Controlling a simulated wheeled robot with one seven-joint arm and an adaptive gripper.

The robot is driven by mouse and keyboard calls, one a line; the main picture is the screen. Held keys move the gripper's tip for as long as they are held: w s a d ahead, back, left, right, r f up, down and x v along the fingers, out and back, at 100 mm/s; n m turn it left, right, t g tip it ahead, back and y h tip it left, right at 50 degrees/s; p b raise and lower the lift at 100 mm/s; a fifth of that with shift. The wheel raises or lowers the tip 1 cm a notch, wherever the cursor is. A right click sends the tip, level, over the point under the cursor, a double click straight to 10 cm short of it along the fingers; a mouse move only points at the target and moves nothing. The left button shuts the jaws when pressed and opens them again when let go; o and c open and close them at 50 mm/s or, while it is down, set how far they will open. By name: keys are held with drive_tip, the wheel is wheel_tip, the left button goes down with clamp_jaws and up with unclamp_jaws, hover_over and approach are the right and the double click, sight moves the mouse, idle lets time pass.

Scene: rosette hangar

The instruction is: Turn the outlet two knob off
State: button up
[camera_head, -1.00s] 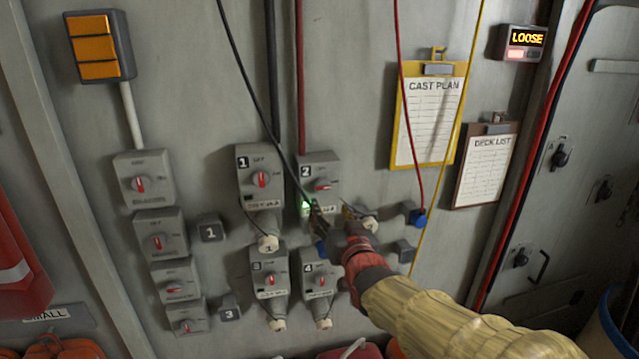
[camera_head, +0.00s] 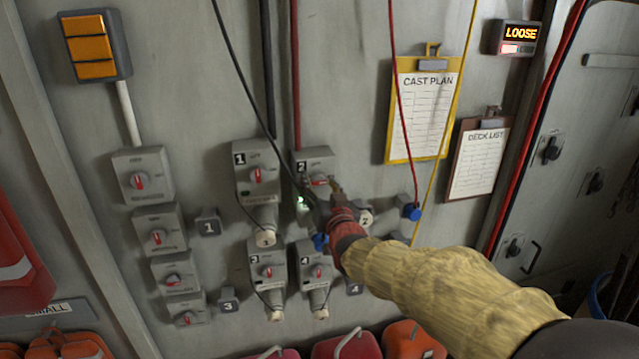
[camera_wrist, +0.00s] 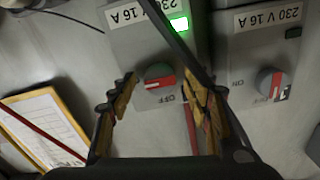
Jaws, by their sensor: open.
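The outlet two box (camera_head: 315,163) is a grey box marked 2 on the wall. Its knob (camera_head: 318,181) is grey with a red pointer. In the wrist view the knob (camera_wrist: 159,76) sits between and ahead of my fingers, its red pointer lying across, with OFF printed just below it in that picture. A green light (camera_wrist: 180,22) glows on this box. My gripper (camera_wrist: 160,108) is open, one finger either side of the knob; contact is not clear. In the head view my gripper (camera_head: 327,198) hides the box's lower part.
Outlet one (camera_head: 256,172) is close on the left, outlets three (camera_head: 267,268) and four (camera_head: 315,268) below. A black cable (camera_wrist: 172,40) crosses the outlet two box beside the knob. Red and yellow cables and a clipboard (camera_head: 422,105) hang to the right.

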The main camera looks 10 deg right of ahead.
drive_tip(key=shift+c, duration=1.2)
drive_tip(key=c, duration=0.9)
